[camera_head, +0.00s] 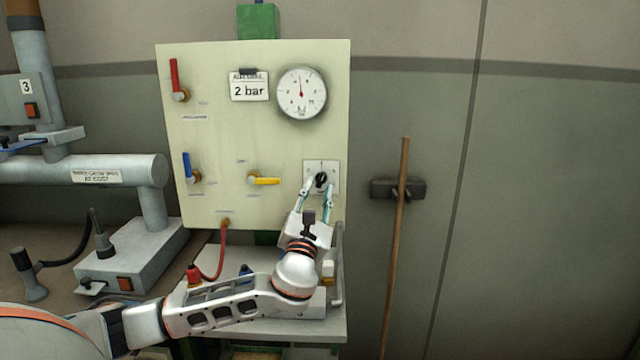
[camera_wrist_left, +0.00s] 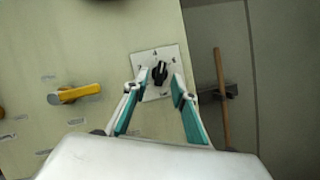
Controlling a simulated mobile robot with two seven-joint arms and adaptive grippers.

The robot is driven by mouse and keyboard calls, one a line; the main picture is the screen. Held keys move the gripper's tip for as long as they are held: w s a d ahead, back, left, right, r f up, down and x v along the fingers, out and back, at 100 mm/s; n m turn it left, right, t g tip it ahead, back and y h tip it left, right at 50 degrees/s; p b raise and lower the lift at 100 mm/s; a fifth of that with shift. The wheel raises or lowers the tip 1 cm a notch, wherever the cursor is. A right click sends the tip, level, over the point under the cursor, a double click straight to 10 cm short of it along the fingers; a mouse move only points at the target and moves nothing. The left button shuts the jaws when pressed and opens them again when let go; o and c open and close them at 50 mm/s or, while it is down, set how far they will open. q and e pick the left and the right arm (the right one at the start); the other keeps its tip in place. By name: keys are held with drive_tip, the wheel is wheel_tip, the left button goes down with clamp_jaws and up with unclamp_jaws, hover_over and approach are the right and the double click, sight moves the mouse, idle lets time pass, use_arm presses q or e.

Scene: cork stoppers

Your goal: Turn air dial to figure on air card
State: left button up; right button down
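The air dial (camera_head: 321,180) is a black knob on a white square plate (camera_head: 332,166) at the lower right of the cream panel. It also shows in the left wrist view (camera_wrist_left: 158,74), with small marks around it that I cannot read surely. The air card (camera_head: 249,91) reads "2 bar" and hangs at the panel's top. My left gripper (camera_head: 316,187) is open in front of the dial, its fingertips to either side of the knob in the left wrist view (camera_wrist_left: 160,80). I cannot tell whether they touch it. My right gripper is not in view.
A round gauge (camera_head: 301,93) has its needle near the top. A red lever (camera_head: 175,80), a blue lever (camera_head: 189,168) and a yellow lever (camera_head: 263,180) are on the panel. A wooden stick (camera_head: 396,240) leans at the right.

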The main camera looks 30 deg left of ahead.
sight(321, 180)
use_arm(q)
drive_tip(key=shift+x, duration=1.35)
clamp_jaws()
